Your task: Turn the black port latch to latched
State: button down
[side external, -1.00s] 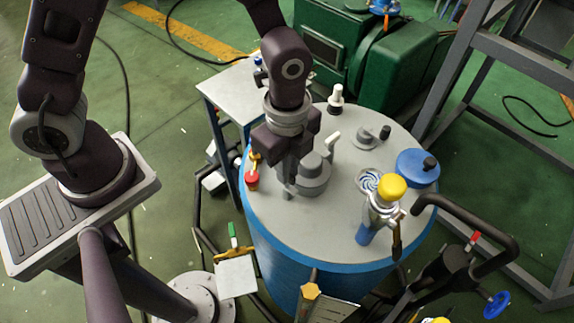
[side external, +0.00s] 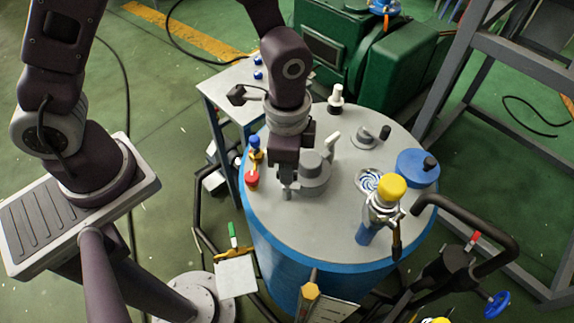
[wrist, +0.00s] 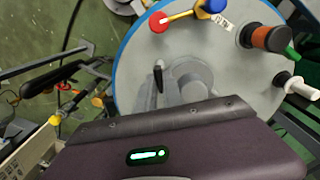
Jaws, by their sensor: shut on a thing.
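A blue-sided drum with a grey lid (side external: 300,225) stands in the middle of the side view; its lid also shows in the wrist view (wrist: 225,75). My gripper (side external: 285,182) points down at the lid, shut, at the left side of a round grey port (side external: 316,174). The port also shows in the wrist view (wrist: 190,72). The black port latch is mostly hidden by my fingers and hand. A short dark upright piece (wrist: 158,80) shows beside the port in the wrist view; I cannot tell whether it is part of the latch.
A red and yellow valve (side external: 252,178) with a blue knob stands close to the left of my gripper. A white handle (side external: 333,138) rises behind the port. A yellow-capped fitting (side external: 391,187) and a blue cap (side external: 417,167) are to the right. The front of the lid is clear.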

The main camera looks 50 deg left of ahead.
jog(key=n, duration=0.5)
jog(key=shift+n, duration=2.4)
jog(key=c, duration=1.5)
grip_release()
